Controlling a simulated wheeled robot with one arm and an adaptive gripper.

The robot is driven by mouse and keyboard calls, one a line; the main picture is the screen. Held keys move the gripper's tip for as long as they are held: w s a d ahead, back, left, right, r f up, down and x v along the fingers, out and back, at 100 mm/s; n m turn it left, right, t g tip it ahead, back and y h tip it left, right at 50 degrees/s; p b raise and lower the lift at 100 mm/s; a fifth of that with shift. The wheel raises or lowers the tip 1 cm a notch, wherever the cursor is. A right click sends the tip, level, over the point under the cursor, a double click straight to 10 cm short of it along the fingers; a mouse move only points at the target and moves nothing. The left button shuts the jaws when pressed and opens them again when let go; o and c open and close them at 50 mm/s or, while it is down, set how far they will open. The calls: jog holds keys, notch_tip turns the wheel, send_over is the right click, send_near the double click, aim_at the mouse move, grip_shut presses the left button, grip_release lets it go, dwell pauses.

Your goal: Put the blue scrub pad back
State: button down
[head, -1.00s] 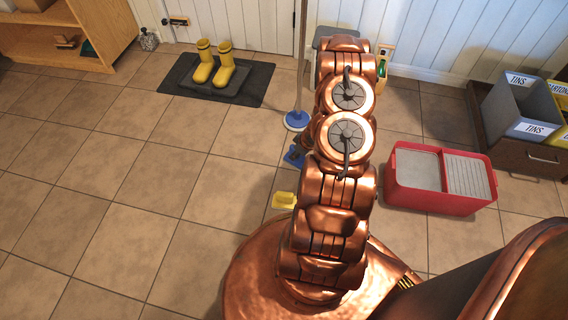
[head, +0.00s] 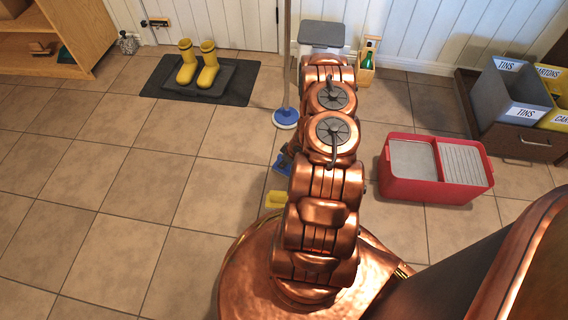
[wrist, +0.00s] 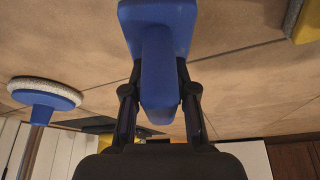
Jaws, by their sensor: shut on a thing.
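The blue scrub pad (wrist: 160,14) has a flat blue body and a thick blue handle. In the wrist view my gripper (wrist: 159,78) is shut on its handle, one finger on each side. In the head view a small part of the blue scrub pad (head: 281,164) shows at the left edge of my arm, above the tiled floor. My gripper is hidden behind the arm there. A yellow pad (head: 277,200) stands on the floor nearby, partly covered by my arm. It also shows at the wrist view's top right corner (wrist: 308,24).
A mop with a blue round head (head: 285,118) stands behind the pad. A red two-part bucket (head: 437,188) is on the right. Yellow boots (head: 208,68) stand on a dark mat (head: 240,86). Grey and yellow bins are at far right. The floor on the left is clear.

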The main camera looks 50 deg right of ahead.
jog(key=shift+f, duration=0.15)
jog(key=c, duration=0.9)
grip_release()
